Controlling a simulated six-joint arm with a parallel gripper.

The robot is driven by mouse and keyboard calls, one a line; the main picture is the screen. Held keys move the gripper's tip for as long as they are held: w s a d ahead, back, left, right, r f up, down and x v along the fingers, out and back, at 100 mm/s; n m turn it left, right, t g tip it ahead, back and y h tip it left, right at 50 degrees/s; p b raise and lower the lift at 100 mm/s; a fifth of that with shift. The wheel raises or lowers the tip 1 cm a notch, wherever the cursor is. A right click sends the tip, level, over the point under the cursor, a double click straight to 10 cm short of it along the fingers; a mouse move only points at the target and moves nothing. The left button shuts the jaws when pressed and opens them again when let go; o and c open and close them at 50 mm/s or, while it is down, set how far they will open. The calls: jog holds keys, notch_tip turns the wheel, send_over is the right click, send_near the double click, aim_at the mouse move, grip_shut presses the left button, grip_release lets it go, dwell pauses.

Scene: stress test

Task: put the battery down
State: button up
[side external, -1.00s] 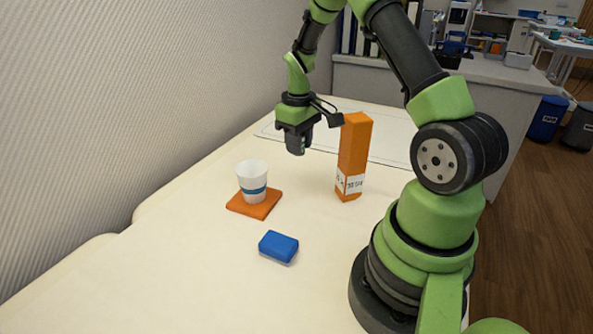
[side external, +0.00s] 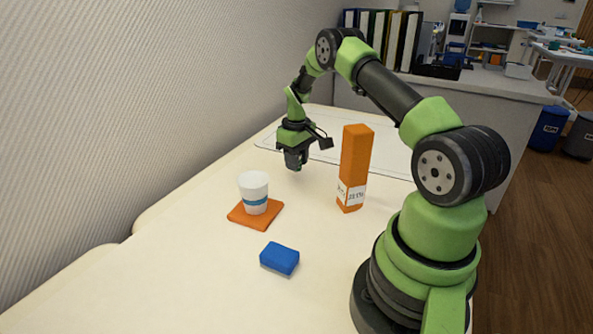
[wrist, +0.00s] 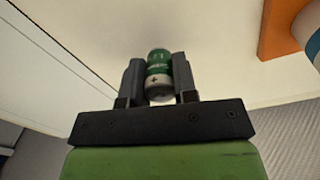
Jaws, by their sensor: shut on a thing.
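In the side view the gripper points down over the far part of the table, left of the tall orange box. The battery cannot be made out clearly there, and its gap to the table is hard to judge.
A white cup (side external: 254,187) with a blue band stands on an orange square coaster (side external: 237,216). A blue block (side external: 280,258) lies nearer. A tall orange box (side external: 356,155) stands right of the gripper. A pale outlined mat (side external: 393,155) lies at the back. Open table lies between.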

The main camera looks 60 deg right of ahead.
jog(key=shift+f, duration=1.6)
jog(key=shift+f, duration=0.1)
jog(key=o, duration=0.9)
